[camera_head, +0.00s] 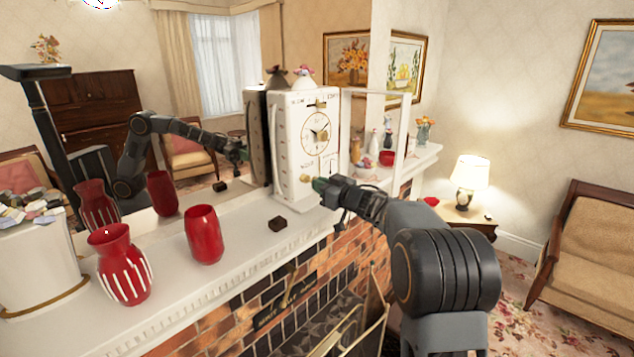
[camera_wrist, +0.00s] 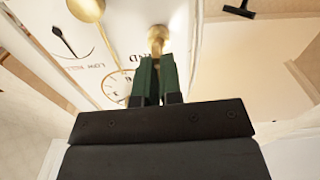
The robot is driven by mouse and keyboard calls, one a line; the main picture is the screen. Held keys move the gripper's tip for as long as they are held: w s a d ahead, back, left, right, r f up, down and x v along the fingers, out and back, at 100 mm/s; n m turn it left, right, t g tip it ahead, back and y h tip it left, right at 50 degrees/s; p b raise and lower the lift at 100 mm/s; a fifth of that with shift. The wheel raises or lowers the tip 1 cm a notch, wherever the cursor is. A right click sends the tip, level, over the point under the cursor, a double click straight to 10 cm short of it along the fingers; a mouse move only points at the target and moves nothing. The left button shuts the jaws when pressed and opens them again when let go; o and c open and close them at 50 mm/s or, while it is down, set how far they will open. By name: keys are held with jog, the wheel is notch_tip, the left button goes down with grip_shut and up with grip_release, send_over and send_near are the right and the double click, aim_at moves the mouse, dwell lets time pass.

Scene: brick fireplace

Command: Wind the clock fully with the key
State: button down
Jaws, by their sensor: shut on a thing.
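The white clock (camera_head: 293,150) stands upright on the mantel, with its round dial (camera_head: 316,133) facing me. My gripper (camera_head: 322,185) is at the lower part of the clock's front. In the wrist view my gripper's green fingers (camera_wrist: 157,82) are close together, shut on the brass key (camera_wrist: 157,36) in front of the clock's white face. Part of the key is hidden between the fingers. Printed lettering, a small dial (camera_wrist: 118,88) and a brass pendulum-like part (camera_wrist: 88,10) show on the clock's front beside my fingers.
A white-framed door (camera_head: 345,110) stands open to the clock's right. A small dark block (camera_head: 277,223) lies on the mantel (camera_head: 245,245). Red vases (camera_head: 203,235) stand to the left, and a mirror is behind. Small ornaments (camera_head: 387,158) stand at the right.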

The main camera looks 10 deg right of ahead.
jog(key=shift+a+f, duration=0.1)
jog(key=shift+f, duration=0.1)
jog(key=m, duration=0.4)
jog(key=shift+r+m, duration=0.1)
jog(key=shift+m, duration=0.3)
jog(key=shift+m, duration=0.4)
jog(key=m, duration=0.3)
jog(key=shift+r, duration=0.1)
jog(key=shift+m, duration=0.4)
jog(key=shift+w+m, duration=0.1)
jog(key=shift+m, duration=0.9)
jog(key=shift+r+m, duration=0.1)
jog(key=shift+m, duration=1)
